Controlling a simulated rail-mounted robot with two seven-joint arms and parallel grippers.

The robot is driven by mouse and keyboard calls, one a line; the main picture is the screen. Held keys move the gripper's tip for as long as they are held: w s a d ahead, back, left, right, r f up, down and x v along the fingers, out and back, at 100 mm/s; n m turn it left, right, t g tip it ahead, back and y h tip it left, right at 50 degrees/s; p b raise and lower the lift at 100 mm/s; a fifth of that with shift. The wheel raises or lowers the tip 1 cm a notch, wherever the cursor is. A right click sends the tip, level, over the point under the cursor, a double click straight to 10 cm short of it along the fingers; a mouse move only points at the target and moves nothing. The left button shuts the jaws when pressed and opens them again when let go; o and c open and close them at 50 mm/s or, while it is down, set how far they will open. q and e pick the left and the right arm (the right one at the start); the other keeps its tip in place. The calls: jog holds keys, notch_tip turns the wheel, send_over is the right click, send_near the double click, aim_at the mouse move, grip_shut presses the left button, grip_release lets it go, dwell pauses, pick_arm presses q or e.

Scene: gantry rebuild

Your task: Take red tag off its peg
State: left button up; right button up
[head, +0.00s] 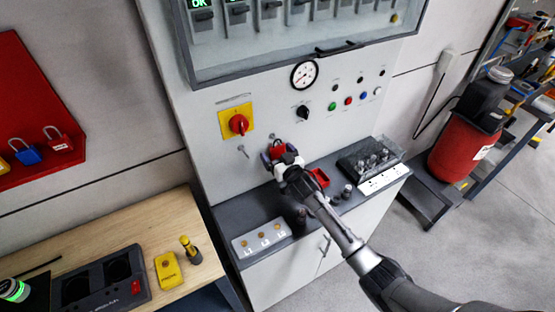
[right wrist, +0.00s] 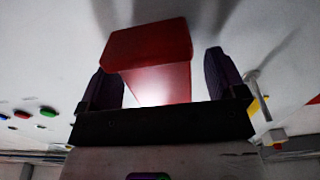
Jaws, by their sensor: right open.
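The red tag (head: 278,149) is at the panel's front, below and right of the yellow-backed rotary switch. My right gripper (head: 276,157) reaches up to it from the lower right. In the right wrist view the red tag (right wrist: 150,48) sits between the two dark fingers of my right gripper (right wrist: 162,80), with a visible gap at the right finger. The gripper is open. The peg that bears the tag is hidden. My left gripper is not in view.
A bare peg (head: 243,150) sticks out left of the tag; a peg also shows close to the right finger in the right wrist view (right wrist: 255,88). Below are a grey ledge (head: 228,215), a red bin (head: 320,177) and a plate of brass contacts (head: 262,239).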

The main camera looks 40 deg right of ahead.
jog(key=c, duration=1.1)
jog(key=shift+o, duration=0.2)
jog(key=shift+r, duration=0.1)
